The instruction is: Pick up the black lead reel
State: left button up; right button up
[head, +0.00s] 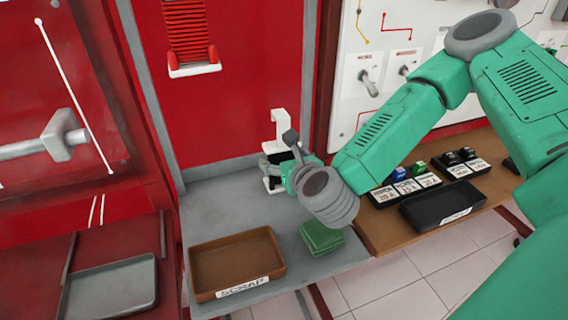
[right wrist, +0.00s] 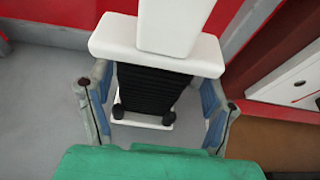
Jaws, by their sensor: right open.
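The black lead reel (right wrist: 152,88) is wound on a white holder (right wrist: 155,50) in the right wrist view. In the head view the white holder (head: 280,122) stands at the back of the grey bench, and my gripper and wrist hide much of the reel. My right gripper (head: 277,160) is open at the reel. In the right wrist view its fingers (right wrist: 155,103) stand to the left and right of the reel, with gaps visible on both sides. My left gripper is not in view.
A brown scrap tray (head: 237,289) and folded green cloths (head: 321,238) lie on the grey bench (head: 215,205). A red lead reel (head: 186,30) hangs on the red panel. A black tray (head: 440,207) and labelled small parts (head: 405,187) are on the brown bench to the right.

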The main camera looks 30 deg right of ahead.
jog(key=shift+w+a, duration=0.15)
jog(key=shift+w, duration=0.2)
jog(key=shift+a, duration=0.45)
jog(key=shift+c, duration=0.4)
jog(key=shift+d, duration=0.2)
jog(key=c, duration=1.3)
jog(key=shift+o, duration=0.2)
jog(key=shift+d, duration=0.25)
